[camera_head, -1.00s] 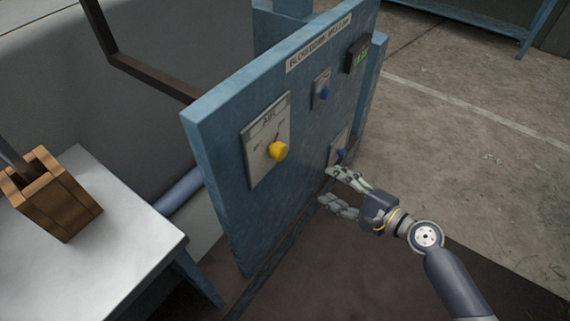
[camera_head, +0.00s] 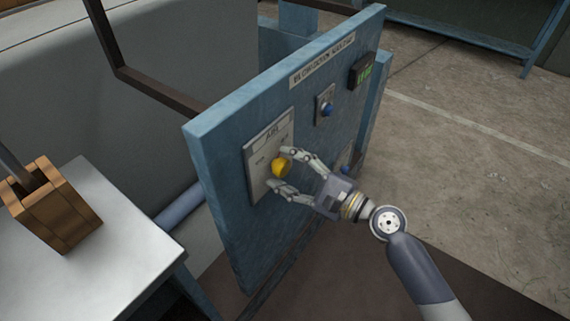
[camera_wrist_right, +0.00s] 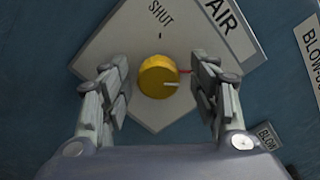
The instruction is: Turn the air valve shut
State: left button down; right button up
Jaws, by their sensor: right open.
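The air valve is a yellow round knob (camera_head: 280,168) on a pale plate (camera_head: 257,185) marked AIR, fixed to the blue panel. In the right wrist view the knob (camera_wrist_right: 158,77) sits between the fingers, with a pale mark on its lower right side. The word SHUT (camera_wrist_right: 161,13) is above it, and a small red mark is at its right. My right gripper (camera_head: 283,171) is open around the knob, and the wrist view shows gaps on both sides. My left gripper is out of view.
The blue panel (camera_head: 228,160) also carries a blue knob (camera_head: 327,110), another blue knob (camera_head: 346,169) low down and a display (camera_head: 362,71). A white table (camera_head: 125,235) with a wooden box (camera_head: 55,205) stands at the left. The floor at the right is clear.

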jog(key=shift+w+a, duration=0.2)
jog(key=shift+a, duration=0.15)
jog(key=c, duration=1.1)
jog(key=shift+o, duration=0.2)
